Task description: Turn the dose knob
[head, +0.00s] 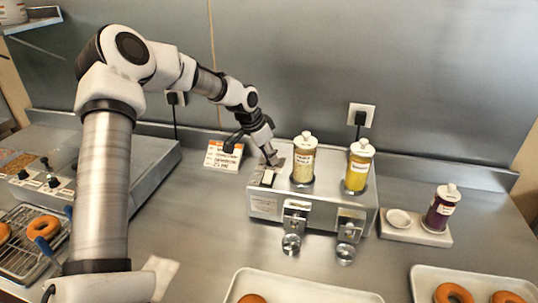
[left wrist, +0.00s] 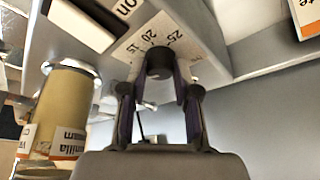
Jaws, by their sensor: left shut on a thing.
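The dose knob (left wrist: 160,62) is a dark round knob on a pale dial plate with the numbers 15, 20 and 25 in the left wrist view. My left gripper (left wrist: 158,82) has a finger on each side of it and is shut on it. In the head view my left gripper (head: 272,160) reaches down to the left end of the steel dispenser (head: 325,200), and hides the knob there. My right gripper is not in view.
A cream jar (head: 304,165) and a yellow jar (head: 357,172) stand on the dispenser, close right of my gripper. A card (head: 222,157) stands to the left. A purple jar (head: 440,213) stands on a white tray (head: 400,236) at the right. Doughnut trays (head: 300,287) lie in front.

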